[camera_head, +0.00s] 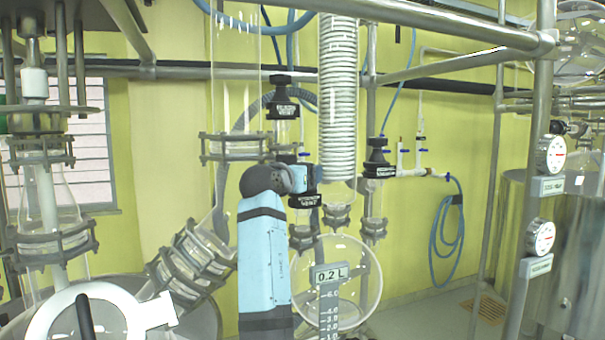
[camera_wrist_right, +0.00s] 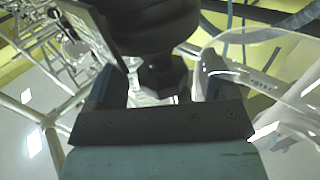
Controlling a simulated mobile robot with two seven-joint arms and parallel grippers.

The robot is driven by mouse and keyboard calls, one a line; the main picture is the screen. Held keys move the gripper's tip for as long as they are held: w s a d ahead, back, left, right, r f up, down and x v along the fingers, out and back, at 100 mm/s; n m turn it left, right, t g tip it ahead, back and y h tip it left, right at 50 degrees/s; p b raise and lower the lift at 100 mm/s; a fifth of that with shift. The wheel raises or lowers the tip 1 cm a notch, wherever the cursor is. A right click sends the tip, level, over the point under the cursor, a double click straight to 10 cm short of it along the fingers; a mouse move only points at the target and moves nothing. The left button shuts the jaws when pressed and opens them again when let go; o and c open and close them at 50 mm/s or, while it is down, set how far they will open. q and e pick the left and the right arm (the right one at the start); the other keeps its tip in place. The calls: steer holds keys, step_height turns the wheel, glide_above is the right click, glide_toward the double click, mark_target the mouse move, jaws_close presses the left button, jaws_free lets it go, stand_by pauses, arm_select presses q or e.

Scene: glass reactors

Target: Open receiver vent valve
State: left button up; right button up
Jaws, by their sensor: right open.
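A black valve with a black label plate (camera_head: 305,201) stands left of the coiled glass condenser in the head view, partly hidden by my right wrist. The label is too small to read surely. My right gripper (camera_head: 308,180) is at this valve; its fingers are mostly hidden there. In the right wrist view, a dark valve body (camera_wrist_right: 160,75) with a wider top sits between the two open fingers of the right gripper (camera_wrist_right: 156,88). I cannot tell whether the fingers touch it. My left gripper is not in view.
Similar black labelled valves stand above (camera_head: 283,105) and to the right (camera_head: 379,165). The coiled condenser (camera_head: 338,100) and a round glass flask (camera_head: 360,285) are close to my arm. Metal pipes frame the area.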

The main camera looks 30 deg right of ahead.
steer(key=shift+a, duration=0.2)
steer(key=shift+s+r, duration=0.1)
steer(key=c, duration=0.9)
steer(key=shift+t, duration=0.4)
